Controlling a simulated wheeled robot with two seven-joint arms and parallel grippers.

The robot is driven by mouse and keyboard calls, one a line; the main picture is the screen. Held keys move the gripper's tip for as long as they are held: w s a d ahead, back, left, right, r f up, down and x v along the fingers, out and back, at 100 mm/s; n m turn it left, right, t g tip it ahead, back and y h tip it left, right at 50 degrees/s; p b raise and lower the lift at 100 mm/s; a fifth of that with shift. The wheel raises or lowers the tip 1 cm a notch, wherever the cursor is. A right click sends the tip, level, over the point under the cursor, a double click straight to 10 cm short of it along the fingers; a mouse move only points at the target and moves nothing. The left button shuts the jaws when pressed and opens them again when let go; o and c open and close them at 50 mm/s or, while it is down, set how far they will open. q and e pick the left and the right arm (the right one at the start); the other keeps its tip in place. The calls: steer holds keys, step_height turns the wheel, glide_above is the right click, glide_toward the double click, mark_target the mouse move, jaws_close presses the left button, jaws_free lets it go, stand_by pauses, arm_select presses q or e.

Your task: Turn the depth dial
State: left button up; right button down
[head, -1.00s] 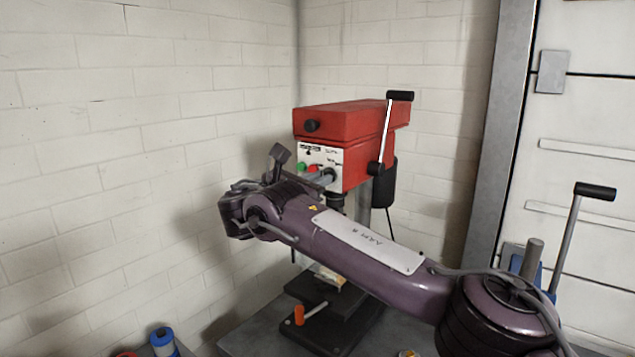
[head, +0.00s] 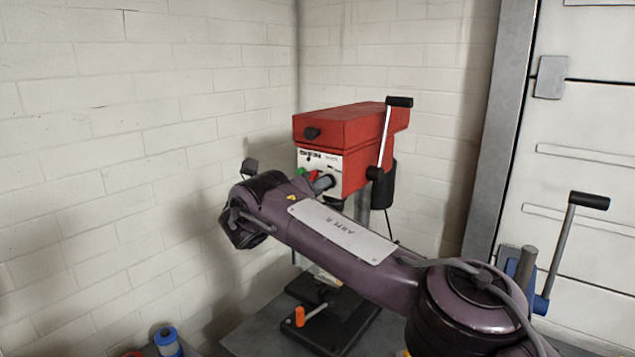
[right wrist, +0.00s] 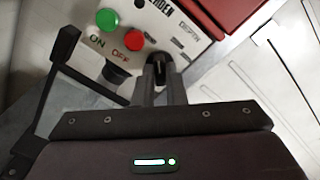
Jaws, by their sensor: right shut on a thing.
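The red drill press (head: 350,118) stands in the corner, with a white front panel (head: 335,160). My right arm reaches to that panel from the right. In the right wrist view, my right gripper (right wrist: 160,82) is shut on a black dial (right wrist: 159,62) next to a printed label on the panel. The dial shows only in part between the fingers. In the head view the gripper (head: 324,182) is at the panel and covers the dial. My left gripper is not in view.
The press has a side lever (head: 386,138). An orange-handled crank (head: 300,316) is below my arm. A blue item with a handle (head: 590,200) stands right.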

steer(key=shift+a+n+p, duration=0.1)
steer(key=shift+n+p, duration=0.4)
steer(key=shift+n, duration=1.1)
steer(key=shift+f, duration=0.1)
steer(key=c, duration=1.5)
jaws_free()
steer(key=b+v, duration=0.3)
steer(key=v, duration=0.5)
steer(key=shift+b, duration=0.4)
